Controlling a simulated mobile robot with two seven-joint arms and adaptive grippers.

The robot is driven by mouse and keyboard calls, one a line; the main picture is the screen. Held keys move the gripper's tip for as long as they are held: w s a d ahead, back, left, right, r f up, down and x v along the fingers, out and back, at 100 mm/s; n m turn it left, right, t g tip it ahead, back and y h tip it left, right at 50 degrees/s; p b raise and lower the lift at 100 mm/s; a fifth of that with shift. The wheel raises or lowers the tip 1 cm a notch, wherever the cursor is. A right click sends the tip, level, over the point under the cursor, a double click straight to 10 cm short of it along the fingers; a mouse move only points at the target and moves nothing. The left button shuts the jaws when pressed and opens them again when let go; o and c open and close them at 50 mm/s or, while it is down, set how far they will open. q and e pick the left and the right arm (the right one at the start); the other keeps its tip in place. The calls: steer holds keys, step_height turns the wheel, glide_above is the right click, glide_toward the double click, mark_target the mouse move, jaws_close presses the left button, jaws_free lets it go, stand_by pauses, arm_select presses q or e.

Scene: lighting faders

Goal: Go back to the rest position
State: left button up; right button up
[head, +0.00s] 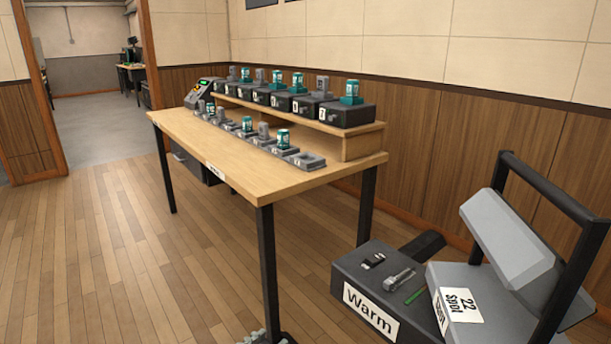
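Neither of my grippers can be made out in the head view, and no arm of mine comes in from the left or right. A wooden table (215,160) on black legs stands in the middle of the room. Teal-and-grey pieces stand in a row of small grey bases along it, and the nearest base (304,160) looks empty. A raised wooden shelf (355,130) at the table's back carries several black boxes (346,114), with teal or grey pieces on top.
A dark box labelled "Warm" (350,273) stands at the lower right with small items on it. Beside it is a grey fixture labelled "22 Spot" (480,272) with a black frame. Small grey parts at the bottom edge are cut off. Wooden floor (110,260) is clear at left.

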arm_select(q)
steer(key=s+a+f+n+g+y, duration=0.2)
steer(key=s+a+f+g+y, duration=0.15)
steer(key=a+f, duration=0.65)
steer(key=s+a+f+n+g+y, duration=0.1)
steer(key=s+a+f+g, duration=0.1)
steer(key=s+a+f, duration=0.2)
steer(key=s+a+f+n+g+y, duration=0.1)
steer(key=s+a+f+g+y, duration=0.1)
steer(key=s+a+f, duration=0.3)
steer(key=s+f+g, duration=0.1)
steer(key=s+f, duration=0.3)
steer(key=s, duration=0.4)
steer(key=shift+s+a+f+g, duration=0.25)
steer(key=shift+a+g, duration=0.05)
steer(key=shift+g, duration=0.05)
steer(key=shift+w+d, duration=0.1)
